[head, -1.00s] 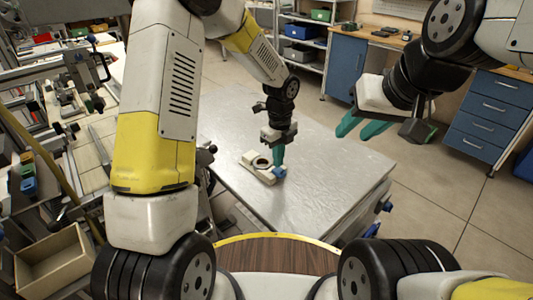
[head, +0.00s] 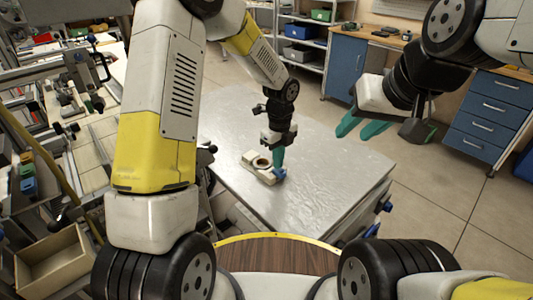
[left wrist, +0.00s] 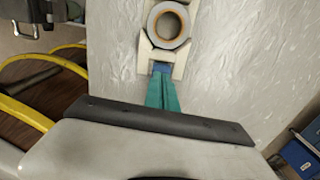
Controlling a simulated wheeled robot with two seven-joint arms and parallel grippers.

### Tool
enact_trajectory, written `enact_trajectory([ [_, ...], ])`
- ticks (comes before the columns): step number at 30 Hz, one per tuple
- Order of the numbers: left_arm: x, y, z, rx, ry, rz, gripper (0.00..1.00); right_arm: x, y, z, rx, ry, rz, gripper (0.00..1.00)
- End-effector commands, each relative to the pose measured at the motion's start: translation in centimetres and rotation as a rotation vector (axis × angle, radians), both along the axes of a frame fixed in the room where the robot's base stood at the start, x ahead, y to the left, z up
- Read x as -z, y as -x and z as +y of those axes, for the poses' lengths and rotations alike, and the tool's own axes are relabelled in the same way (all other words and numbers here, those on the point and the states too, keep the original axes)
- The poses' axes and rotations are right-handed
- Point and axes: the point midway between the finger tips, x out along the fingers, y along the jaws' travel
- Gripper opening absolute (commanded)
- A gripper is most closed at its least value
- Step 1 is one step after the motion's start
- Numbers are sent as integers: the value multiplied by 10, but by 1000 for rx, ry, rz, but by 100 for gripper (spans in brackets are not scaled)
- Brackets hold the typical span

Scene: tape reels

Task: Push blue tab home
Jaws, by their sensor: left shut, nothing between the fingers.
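A cream fixture (head: 255,174) lies on the metal table, with a blue tab (head: 279,174) at its near right end. In the left wrist view the fixture (left wrist: 180,67) carries a ring-shaped reel (left wrist: 167,25), and the blue tab (left wrist: 161,67) sits between the fixture's two end prongs. My left gripper (head: 277,165) is shut and empty, its green fingertips pointing down at the tab. In the left wrist view its fingers (left wrist: 161,84) meet or overlap the tab's outer end; I cannot tell if they touch. My right gripper (head: 361,129) is open and empty, to the right above the table.
The metal table (head: 320,180) is otherwise bare around the fixture. A cluttered workbench with an open wooden box (head: 55,260) is at the left. Blue drawer cabinets (head: 490,110) and shelves stand at the back, away from the table.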

Motion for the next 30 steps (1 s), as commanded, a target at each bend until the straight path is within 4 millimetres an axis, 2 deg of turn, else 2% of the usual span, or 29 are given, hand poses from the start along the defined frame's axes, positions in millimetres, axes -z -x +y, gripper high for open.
enact_trajectory([
  [30, 12, 0, 0, 0, 0, 0, 0, 0, 0, 0, 0, 0, 0, 36],
])
